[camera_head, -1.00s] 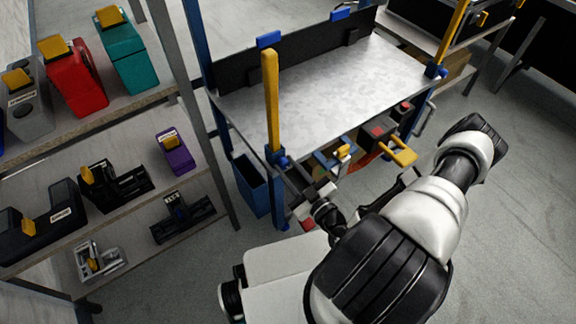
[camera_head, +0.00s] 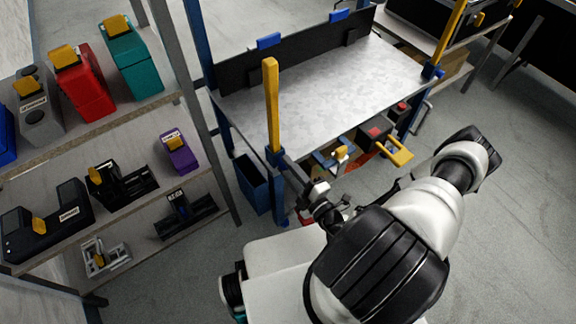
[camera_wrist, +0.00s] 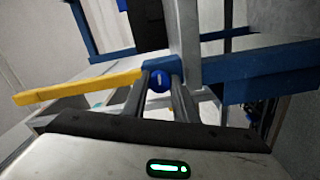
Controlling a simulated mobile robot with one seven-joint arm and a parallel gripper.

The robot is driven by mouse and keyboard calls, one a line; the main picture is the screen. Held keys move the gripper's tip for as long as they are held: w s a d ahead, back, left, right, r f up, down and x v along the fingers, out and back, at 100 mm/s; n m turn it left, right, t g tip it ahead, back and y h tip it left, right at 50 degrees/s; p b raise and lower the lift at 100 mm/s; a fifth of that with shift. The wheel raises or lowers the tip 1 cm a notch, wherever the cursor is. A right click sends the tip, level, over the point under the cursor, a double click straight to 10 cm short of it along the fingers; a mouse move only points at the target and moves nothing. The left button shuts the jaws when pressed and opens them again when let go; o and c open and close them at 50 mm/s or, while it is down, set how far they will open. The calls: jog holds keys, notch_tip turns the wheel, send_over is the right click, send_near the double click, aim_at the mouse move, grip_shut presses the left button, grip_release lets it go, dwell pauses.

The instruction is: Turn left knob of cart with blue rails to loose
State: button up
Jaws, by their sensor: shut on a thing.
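The cart has blue rails and a grey metal top (camera_head: 325,85). Its left yellow handle (camera_head: 271,105) stands upright on the left front blue post (camera_head: 278,200); in the wrist view the yellow handle (camera_wrist: 80,87) runs out to the left and a blue rail (camera_wrist: 265,72) to the right. The round blue left knob (camera_wrist: 159,80) sits between the dark fingers of my gripper (camera_wrist: 162,82), which is shut on it. In the head view my gripper (camera_head: 294,170) is at the left front post, just below the handle, and mostly hides the knob. The knob's turn angle cannot be told.
A blue bin (camera_head: 252,182) hangs below the cart top. A yellow-handled tool (camera_head: 394,152) sticks out at the front. Floor on the right is clear.

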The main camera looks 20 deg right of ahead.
jog(key=shift+n+p, duration=3)
jog(key=shift+n, duration=5.2)
jog(key=o, duration=1.1)
jog(key=shift+c, duration=0.2)
jog(key=shift+s, duration=0.1)
jog(key=v, duration=1.7)
jog(key=shift+s, duration=0.15)
